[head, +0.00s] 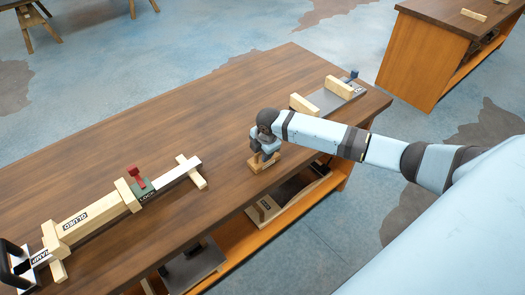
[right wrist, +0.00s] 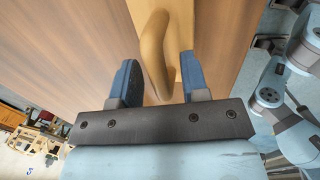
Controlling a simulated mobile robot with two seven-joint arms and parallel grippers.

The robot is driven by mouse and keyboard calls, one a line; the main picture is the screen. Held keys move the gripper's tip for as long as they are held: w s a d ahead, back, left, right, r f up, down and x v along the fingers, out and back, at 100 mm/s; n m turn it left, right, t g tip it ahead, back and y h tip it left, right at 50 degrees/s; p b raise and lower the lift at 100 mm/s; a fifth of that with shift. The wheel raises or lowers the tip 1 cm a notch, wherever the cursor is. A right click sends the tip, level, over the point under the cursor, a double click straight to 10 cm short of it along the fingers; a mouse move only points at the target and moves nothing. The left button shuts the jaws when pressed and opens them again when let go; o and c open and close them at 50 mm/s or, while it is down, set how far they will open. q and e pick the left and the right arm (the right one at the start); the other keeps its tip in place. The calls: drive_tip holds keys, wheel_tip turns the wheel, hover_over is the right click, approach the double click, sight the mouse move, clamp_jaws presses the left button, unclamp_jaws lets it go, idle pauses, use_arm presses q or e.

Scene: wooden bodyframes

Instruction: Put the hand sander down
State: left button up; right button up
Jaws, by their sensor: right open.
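The hand sander (head: 264,162) is a light wooden block standing on the brown workbench (head: 225,110), close to its front edge. My right gripper (head: 264,150) is right above it and hides its top. In the right wrist view, the sander's curved wooden handle (right wrist: 153,50) lies between the two blue fingers of my right gripper (right wrist: 159,72). The fingers are open, with a gap on both sides of the handle. My left gripper is in neither view.
A glued wooden frame with a red-handled clamp (head: 136,175) lies along the bench's left part. Two wooden blocks on a grey plate (head: 325,102) lie at the far right end. Bare bench lies between. A lower shelf (head: 237,255) holds items; another bench (head: 425,60) stands behind.

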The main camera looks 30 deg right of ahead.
sight(266, 163)
wheel_tip(266, 163, up, 12)
drive_tip(key=s, duration=0.2)
drive_tip(key=s+a+f+m+y, duration=0.1)
drive_tip(key=a+f, duration=0.2)
drive_tip(key=s+a+f+m+t, duration=0.1)
drive_tip(key=s+a+f, duration=0.1)
drive_tip(key=a, duration=0.1)
drive_tip(key=s+a+f+m+t+y, duration=0.1)
drive_tip(key=s+a+f, duration=0.1)
drive_tip(key=a+f, duration=0.1)
drive_tip(key=shift+a+f+y, duration=0.15)
drive_tip(key=shift+f+y, duration=0.15)
drive_tip(key=shift+f, duration=0.05)
drive_tip(key=s+a+f+m+t, duration=0.3)
drive_tip(key=s+m, duration=0.3)
drive_tip(key=s, duration=0.4)
drive_tip(key=s+a+f+m+t, duration=0.3)
drive_tip(key=s+m, duration=0.3)
drive_tip(key=s, duration=0.4)
drive_tip(key=shift+a+f+m+t+y, duration=0.3)
drive_tip(key=shift+a+f+m+t, duration=0.1)
drive_tip(key=shift+a, duration=0.25)
